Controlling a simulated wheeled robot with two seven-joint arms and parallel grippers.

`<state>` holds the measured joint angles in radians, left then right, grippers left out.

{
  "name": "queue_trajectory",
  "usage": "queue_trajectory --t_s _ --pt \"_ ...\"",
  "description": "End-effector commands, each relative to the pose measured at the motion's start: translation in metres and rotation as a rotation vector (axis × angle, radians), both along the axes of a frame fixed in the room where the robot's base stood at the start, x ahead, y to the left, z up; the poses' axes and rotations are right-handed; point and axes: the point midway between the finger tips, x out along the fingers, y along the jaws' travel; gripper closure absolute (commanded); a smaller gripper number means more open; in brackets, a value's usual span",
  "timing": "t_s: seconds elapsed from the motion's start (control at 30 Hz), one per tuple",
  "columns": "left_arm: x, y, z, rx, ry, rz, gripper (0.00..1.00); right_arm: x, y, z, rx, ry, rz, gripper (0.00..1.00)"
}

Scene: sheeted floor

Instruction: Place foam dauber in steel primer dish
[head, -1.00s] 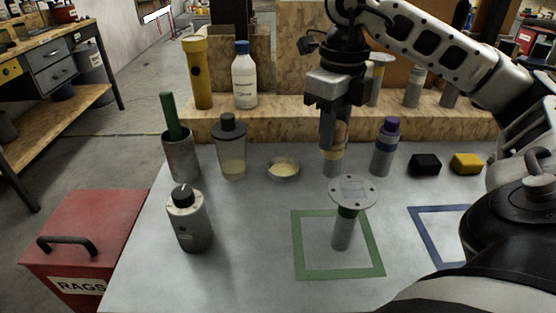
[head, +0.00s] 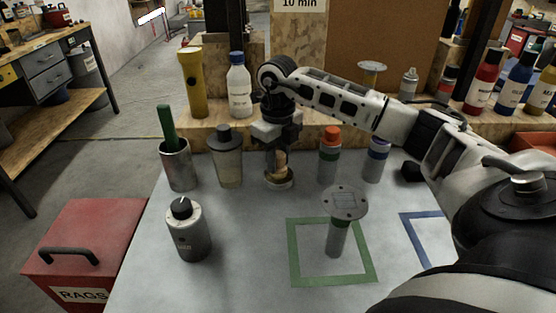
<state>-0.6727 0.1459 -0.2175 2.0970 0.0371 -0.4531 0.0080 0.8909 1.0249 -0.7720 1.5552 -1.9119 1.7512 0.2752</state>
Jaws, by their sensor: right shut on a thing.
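The steel primer dish (head: 279,184) is a small round metal dish on the grey tabletop, behind the middle. My right gripper (head: 278,168) is directly over it, pointing down, and is shut on the foam dauber (head: 281,160), a small tan piece mostly hidden by the fingers. The dauber's lower end is at or just above the dish's opening; I cannot tell whether it touches the inside. The gripper hides much of the dish's back and interior. My left gripper is not in view.
Left of the dish stand a grey-capped bottle (head: 227,160) and a metal cup (head: 177,168) with a green handle. An orange-capped bottle (head: 329,160) stands to the right. In front are a grey canister (head: 189,235) and a disc-topped stand (head: 344,203) inside a green square.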

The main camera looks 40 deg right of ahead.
Motion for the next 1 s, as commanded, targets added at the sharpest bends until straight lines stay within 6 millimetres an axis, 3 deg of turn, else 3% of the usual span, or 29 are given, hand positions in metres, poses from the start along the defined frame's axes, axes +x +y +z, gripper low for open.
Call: queue_trajectory --t_s 0.1,0.47,0.5,0.53,0.83,1.0 --pt "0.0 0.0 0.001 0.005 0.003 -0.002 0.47 0.0 0.0 -0.012 0.001 0.001 -0.001 0.94" --pt "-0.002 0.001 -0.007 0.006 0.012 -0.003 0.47 0.0 0.0 -0.018 0.0 -0.001 -0.001 0.94" --pt "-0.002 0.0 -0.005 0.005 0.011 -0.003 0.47 0.0 0.0 -0.016 0.0 -0.001 -0.001 0.61" --pt "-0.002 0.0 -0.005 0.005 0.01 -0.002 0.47 0.0 0.0 -0.016 0.0 -0.001 -0.001 0.53" --pt "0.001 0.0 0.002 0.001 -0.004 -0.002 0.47 0.0 0.0 -0.015 0.0 -0.001 -0.001 0.51" --pt "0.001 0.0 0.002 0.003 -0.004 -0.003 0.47 0.001 0.0 0.001 -0.001 -0.005 -0.001 0.51"
